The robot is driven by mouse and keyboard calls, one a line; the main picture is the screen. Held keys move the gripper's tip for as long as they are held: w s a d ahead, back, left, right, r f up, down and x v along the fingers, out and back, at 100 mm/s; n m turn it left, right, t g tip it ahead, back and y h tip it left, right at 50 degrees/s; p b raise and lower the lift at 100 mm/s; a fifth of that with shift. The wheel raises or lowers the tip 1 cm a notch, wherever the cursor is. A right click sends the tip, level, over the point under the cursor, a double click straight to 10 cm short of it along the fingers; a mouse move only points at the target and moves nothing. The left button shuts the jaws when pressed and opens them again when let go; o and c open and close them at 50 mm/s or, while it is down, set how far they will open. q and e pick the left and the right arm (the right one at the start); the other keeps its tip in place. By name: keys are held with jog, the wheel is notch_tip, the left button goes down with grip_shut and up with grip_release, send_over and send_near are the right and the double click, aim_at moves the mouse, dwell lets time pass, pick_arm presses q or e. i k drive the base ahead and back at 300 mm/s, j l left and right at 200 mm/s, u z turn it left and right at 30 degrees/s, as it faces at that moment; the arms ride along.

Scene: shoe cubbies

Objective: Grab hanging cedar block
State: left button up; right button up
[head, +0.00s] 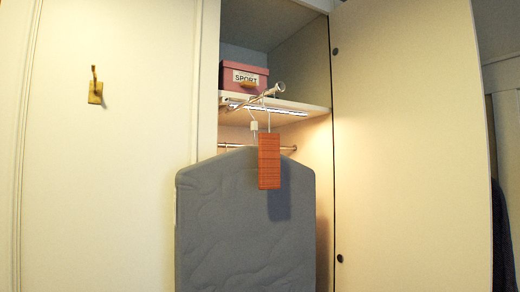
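The cedar block (269,161) is a reddish-brown upright slab with fine horizontal lines. Neither of my grippers shows in the head view.
The grey board (240,225), seemingly an ironing board, fills the lower closet opening. A pink box labelled SPORT (244,77) sits on the lit white shelf (314,107). The closet door (405,150) stands open at right. A brass hook (95,88) is on the left panel.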

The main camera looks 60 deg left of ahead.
aim_at(269, 144)
jog(key=u, duration=0.4)
jog(key=l+u, duration=0.1)
jog(key=u, duration=0.65)
jog(key=l+u, duration=0.1)
jog(key=u, duration=0.25)
jog(key=k+j, duration=0.05)
